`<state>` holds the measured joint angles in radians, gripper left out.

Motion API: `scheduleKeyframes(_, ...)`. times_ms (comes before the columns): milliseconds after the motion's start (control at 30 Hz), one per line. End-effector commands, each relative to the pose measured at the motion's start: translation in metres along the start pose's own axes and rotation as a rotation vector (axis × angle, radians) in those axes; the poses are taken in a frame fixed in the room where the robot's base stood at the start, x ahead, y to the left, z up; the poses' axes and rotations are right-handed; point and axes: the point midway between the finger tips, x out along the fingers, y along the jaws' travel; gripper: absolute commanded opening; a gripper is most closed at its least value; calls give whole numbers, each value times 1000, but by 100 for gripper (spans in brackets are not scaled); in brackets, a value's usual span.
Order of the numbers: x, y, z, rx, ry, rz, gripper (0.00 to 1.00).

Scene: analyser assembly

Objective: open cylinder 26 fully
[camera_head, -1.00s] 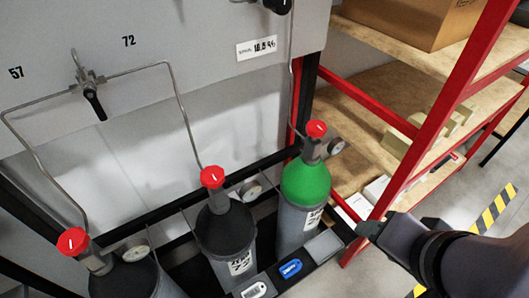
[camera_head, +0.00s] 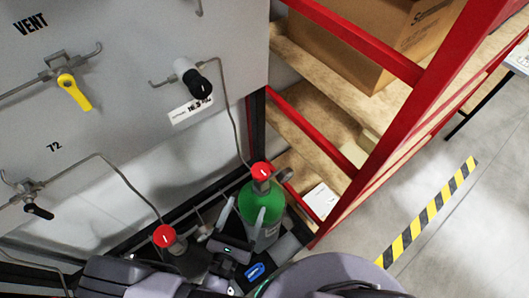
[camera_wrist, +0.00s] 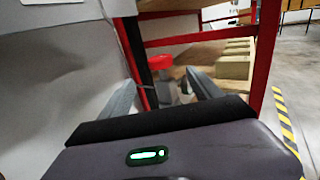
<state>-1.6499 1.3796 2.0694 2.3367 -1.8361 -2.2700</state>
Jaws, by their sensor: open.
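A grey cylinder with a green shoulder (camera_head: 272,204) stands at the right end of the rack, topped by a red valve knob (camera_head: 260,171) with a gauge (camera_head: 284,175) beside it. No number 26 is readable. My gripper (camera_head: 243,206) is open and empty, in front of this cylinder in the head view and partly covering it. In the wrist view the red knob (camera_wrist: 161,62) shows beyond and between the open fingers (camera_wrist: 160,85), apart from them. A second red knob (camera_head: 164,236) sits on the cylinder to the left, mostly hidden by my arm.
A grey panel (camera_head: 130,110) with pipes, a yellow lever (camera_head: 74,92) and a black handle (camera_head: 200,85) stands behind. A red-framed shelf (camera_head: 385,150) with boxes is close on the right. Open floor (camera_head: 480,240) lies farther right.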

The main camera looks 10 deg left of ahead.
Motion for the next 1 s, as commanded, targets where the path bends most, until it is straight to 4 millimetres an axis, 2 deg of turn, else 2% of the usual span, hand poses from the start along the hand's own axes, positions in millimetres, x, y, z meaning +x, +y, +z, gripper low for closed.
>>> scheduleKeyframes(300,93,-2,-3,8,4,-10,73)
scheduleKeyframes(500,136,-2,-2,10,4,-7,73)
scheduleKeyframes(700,156,-1,-2,9,5,-3,73)
scheduleKeyframes(967,158,-1,-2,9,5,-3,73)
scheduleKeyframes(1000,158,-1,-2,9,5,-3,70)
